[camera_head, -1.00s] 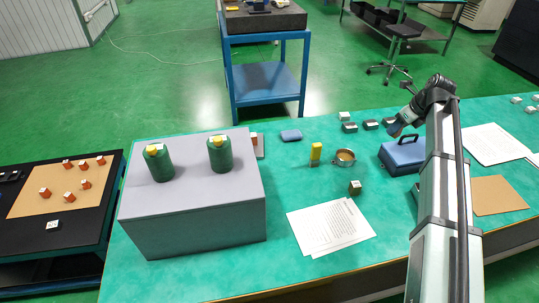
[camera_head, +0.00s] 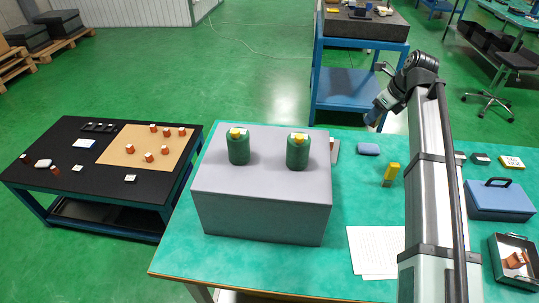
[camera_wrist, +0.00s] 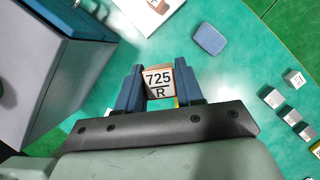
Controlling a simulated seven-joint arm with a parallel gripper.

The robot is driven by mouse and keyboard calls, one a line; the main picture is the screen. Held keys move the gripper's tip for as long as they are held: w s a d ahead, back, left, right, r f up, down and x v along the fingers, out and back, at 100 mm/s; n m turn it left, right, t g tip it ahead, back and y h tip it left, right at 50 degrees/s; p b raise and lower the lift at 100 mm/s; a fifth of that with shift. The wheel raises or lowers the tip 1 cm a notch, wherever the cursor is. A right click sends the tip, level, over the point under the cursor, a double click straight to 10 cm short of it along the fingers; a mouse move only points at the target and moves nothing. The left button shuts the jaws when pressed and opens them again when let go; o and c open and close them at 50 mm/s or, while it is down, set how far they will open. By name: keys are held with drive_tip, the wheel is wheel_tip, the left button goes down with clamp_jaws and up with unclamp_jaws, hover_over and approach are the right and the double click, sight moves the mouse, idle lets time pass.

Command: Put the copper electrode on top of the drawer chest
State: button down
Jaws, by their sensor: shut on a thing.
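My gripper (camera_wrist: 158,68) is shut on a small block, taken to be the copper electrode (camera_wrist: 158,80), with a white face marked "725 R" and a little copper-brown showing beside it. In the head view my gripper (camera_head: 373,117) is raised near the table's back edge, right of the drawer chest, and the held block cannot be made out. The drawer chest is a large grey box (camera_head: 262,190); it also shows at the left of the wrist view (camera_wrist: 62,85). Its top has bare room around two green canisters with yellow on top (camera_head: 238,148) (camera_head: 298,152).
A blue pad (camera_head: 368,149) and a yellow-topped block (camera_head: 390,174) stand right of the chest. Papers (camera_head: 375,252), a blue toolbox (camera_head: 500,201) and an open dark case (camera_head: 515,262) with a copper-coloured piece lie farther right. A black table (camera_head: 75,190) stands left.

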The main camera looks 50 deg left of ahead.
drive_tip(key=s+a+r+n+g, duration=0.1)
drive_tip(key=s+a+r+n, duration=0.15)
drive_tip(key=s+a, duration=0.55)
drive_tip(key=s+a+r+n, duration=0.1)
drive_tip(key=s+a+r, duration=0.3)
drive_tip(key=s, duration=0.8)
drive_tip(key=s+a+r+n+g, duration=0.1)
drive_tip(key=s+a+r, duration=0.2)
drive_tip(key=s+a, duration=0.5)
drive_tip(key=shift+m, duration=0.35)
drive_tip(key=shift+s+d+f, duration=0.5)
drive_tip(key=shift+d+f, duration=0.35)
drive_tip(key=shift+f, duration=0.75)
drive_tip(key=shift+s+d+f, duration=0.55)
drive_tip(key=shift+d+f, duration=0.3)
drive_tip(key=shift+f, duration=0.75)
drive_tip(key=shift+s+d+f, duration=0.5)
drive_tip(key=shift+d+f, duration=0.35)
drive_tip(key=shift+f, duration=0.75)
drive_tip(key=c, duration=0.7)
unclamp_jaws()
drive_tip(key=shift+f+t+h, duration=0.1)
drive_tip(key=shift+t+h, duration=0.2)
drive_tip(key=v, duration=1.2)
drive_tip(key=shift+d, duration=0.1)
